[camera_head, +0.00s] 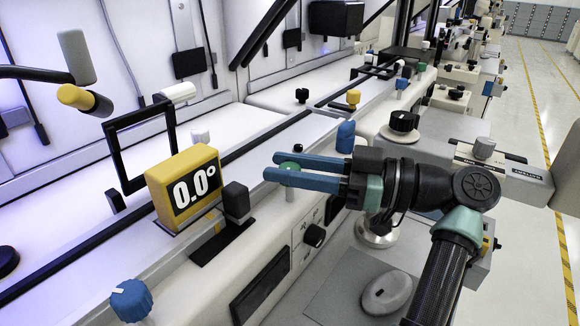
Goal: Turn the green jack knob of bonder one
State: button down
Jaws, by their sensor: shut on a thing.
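The green jack knob (290,165) stands on a pale post on the bonder's front ledge (262,212). My gripper (275,166) reaches in from the right with two blue fingers, one on each side of the knob. The fingers are shut on the knob and hide part of its sides. A yellow angle display (183,187) left of the fingertips reads 0.0°.
A dark block (236,201) stands between the display and my fingers. A blue knob (131,300) is at front left and a tall blue knob (345,136) just behind my fingers. A black frame (113,160) stands behind the display. The aisle at right is clear.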

jog(key=c, duration=0.8)
grip_release()
jog(key=v, duration=1.3)
jog(key=shift+b, duration=0.35)
